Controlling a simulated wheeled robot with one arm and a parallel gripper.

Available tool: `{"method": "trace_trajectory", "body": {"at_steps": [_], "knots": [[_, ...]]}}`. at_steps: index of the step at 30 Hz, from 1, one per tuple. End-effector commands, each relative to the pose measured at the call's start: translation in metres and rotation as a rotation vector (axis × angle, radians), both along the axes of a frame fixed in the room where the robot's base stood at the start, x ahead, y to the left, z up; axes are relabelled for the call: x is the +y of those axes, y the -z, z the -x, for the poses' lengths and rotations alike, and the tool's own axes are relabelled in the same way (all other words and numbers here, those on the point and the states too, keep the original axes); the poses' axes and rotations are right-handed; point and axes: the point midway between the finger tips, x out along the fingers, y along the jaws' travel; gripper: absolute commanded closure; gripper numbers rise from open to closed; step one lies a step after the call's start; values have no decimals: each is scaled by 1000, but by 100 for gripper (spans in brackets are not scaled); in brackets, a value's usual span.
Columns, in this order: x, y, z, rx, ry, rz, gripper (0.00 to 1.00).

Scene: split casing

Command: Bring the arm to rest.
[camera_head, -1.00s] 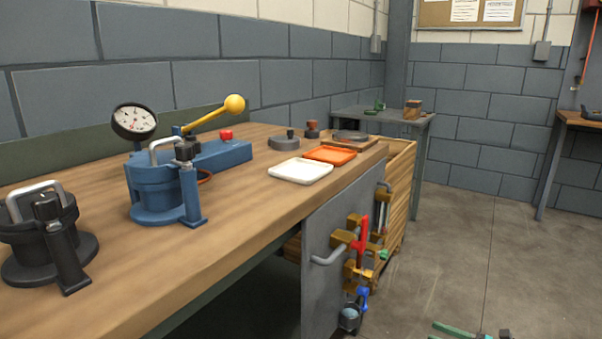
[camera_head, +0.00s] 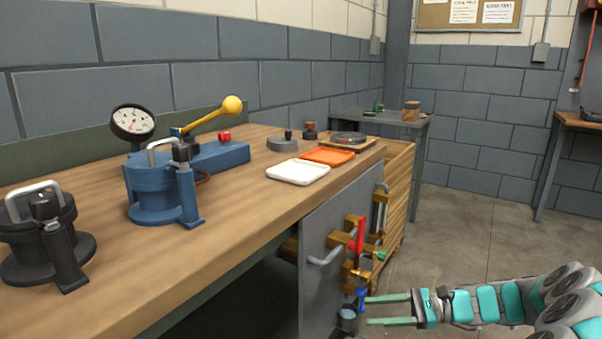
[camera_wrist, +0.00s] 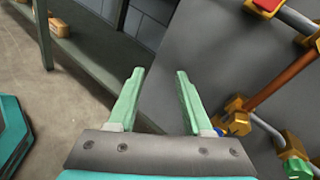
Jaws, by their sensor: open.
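My gripper (camera_head: 388,310) shows at the lower right of the head view, with its two pale green fingers pointing left. It is open, with a clear gap and nothing between the fingers. In the head view the fingertips appear close to the blue-topped grey fitting at the lower front of the grey panel (camera_head: 318,270); I cannot tell whether they touch it. In the wrist view my gripper (camera_wrist: 158,98) is also open and empty, with the grey panel (camera_wrist: 215,75) behind and to the right of the fingers.
Valves and pipes (camera_head: 358,240) stick out from the panel. The wooden workbench (camera_head: 235,225) holds a blue pressure device (camera_head: 155,190), a black pot (camera_head: 45,235), a white tray (camera_head: 298,181) and an orange tray (camera_head: 328,163). The floor (camera_head: 460,225) at right is clear.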

Motion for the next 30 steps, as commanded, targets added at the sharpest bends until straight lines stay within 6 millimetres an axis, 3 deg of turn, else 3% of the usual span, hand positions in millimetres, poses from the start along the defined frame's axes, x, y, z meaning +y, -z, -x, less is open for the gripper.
{"method": "trace_trajectory", "body": {"at_steps": [3,6,15,22,30], "knots": [[41,-25,27,-76,-130,79,50],[67,-38,52,-136,-228,154,50],[118,-56,139,-311,-515,384,50],[125,-54,204,-441,-714,579,50],[104,-44,271,-569,-924,813,50]]}}
